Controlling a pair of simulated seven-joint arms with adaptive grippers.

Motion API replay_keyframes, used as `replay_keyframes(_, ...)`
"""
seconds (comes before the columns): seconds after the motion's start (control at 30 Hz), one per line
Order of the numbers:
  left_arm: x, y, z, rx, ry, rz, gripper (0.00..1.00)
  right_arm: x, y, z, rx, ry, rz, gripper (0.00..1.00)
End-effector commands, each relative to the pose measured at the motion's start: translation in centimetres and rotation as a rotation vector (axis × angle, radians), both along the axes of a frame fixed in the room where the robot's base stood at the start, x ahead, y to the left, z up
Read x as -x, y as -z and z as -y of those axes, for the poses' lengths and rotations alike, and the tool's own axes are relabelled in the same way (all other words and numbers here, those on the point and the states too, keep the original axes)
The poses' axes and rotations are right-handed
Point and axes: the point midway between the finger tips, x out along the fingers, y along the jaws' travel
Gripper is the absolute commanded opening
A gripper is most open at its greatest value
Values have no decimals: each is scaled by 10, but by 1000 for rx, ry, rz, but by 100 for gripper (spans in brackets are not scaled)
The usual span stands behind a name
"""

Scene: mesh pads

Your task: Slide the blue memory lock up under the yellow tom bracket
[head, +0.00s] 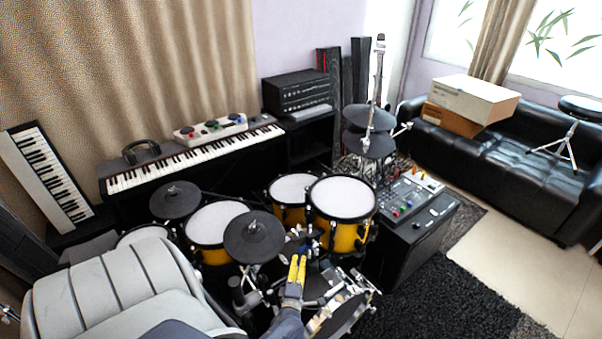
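My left gripper (298,260) has yellow fingers and reaches up from the bottom centre to the front of the drum kit. Its fingers lie close together, and I cannot tell whether they hold anything. A small dark blue part (304,248), perhaps the memory lock, shows right at the fingertips. Whether they touch it is unclear. The yellow toms (345,236) stand just beyond, at upper right of the gripper. The tom bracket is too small and cluttered to make out among the dark hardware. I see no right gripper.
A dark cymbal pad (252,237) sits close at left of the gripper, and pedal hardware (340,312) at lower right. A grey chair (110,295) fills the lower left. A black mixer cabinet (412,236) stands at right. The black rug (455,305) is clear.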

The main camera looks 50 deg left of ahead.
Motion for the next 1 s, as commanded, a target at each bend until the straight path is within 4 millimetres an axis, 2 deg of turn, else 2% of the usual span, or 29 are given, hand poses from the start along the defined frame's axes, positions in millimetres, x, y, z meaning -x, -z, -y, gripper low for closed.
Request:
replay_keyframes(0.13, 20, 1, 15, 1, 0, -1, 33, 0, 0, -1, 0, 0, 0, 44)
replay_keyframes(0.4, 40, 0, 30, -1, 0, 1, 33, 0, 0, -1, -1, 0, 0, 44)
replay_keyframes(1.0, 44, 0, 33, -3, 0, -1, 33, 0, 0, -1, -1, 0, 0, 44)
